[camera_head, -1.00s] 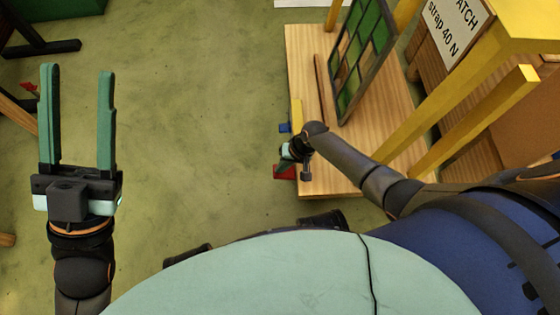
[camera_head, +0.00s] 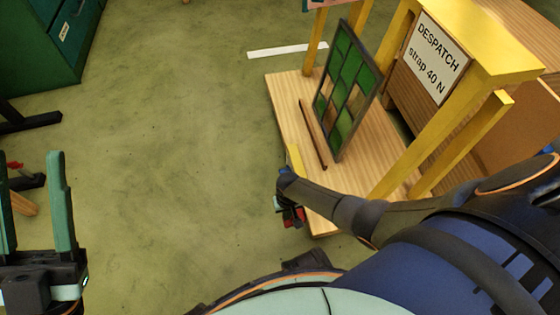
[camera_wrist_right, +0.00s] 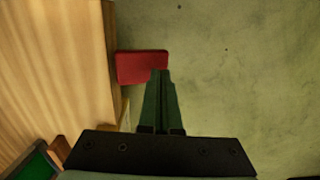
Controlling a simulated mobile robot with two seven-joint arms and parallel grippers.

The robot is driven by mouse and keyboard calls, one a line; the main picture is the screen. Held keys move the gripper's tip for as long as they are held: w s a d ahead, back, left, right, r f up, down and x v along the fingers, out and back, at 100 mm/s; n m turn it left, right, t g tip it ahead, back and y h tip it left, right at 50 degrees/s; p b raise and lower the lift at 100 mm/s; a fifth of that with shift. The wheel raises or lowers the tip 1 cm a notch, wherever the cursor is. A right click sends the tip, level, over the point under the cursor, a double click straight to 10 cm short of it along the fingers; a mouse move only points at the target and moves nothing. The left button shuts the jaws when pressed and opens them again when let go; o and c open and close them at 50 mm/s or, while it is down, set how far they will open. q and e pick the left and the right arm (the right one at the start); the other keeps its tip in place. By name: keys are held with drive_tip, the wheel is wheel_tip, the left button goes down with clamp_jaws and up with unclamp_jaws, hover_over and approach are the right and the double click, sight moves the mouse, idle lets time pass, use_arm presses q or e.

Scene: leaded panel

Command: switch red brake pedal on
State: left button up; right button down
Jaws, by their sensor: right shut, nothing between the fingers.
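The red brake pedal (camera_wrist_right: 142,66) is a flat red plate sticking out from the side edge of a wooden cart platform (camera_head: 350,185). In the head view a little of the red pedal (camera_head: 292,217) shows at the platform's near left corner, mostly hidden by my right wrist. My right gripper (camera_wrist_right: 160,76) is shut and empty. Its fingertips overlap the pedal's lower right corner in the wrist view; I cannot tell whether they touch it. My left gripper (camera_head: 30,158) is open and empty at the left edge of the head view, far from the pedal.
A leaded green glass panel (camera_head: 350,85) stands upright on the platform. A yellow frame (camera_head: 430,120) with a despatch sign (camera_head: 436,57) stands to the right. A green cabinet (camera_head: 45,50) is at the upper left. The green floor (camera_head: 170,150) between is clear.

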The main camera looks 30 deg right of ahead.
drive_tip(key=shift+a+f, duration=0.15)
drive_tip(key=shift+f, duration=0.25)
use_arm(q)
drive_tip(key=shift+a+f+b, duration=0.35)
drive_tip(key=shift+f+b, duration=0.2)
drive_tip(key=shift+f, duration=0.05)
use_arm(e)
drive_tip(key=shift+w+a+f, duration=0.15)
drive_tip(key=shift+f, duration=0.45)
use_arm(q)
drive_tip(key=shift+f, duration=0.1)
use_arm(e)
drive_tip(key=shift+f, duration=0.15)
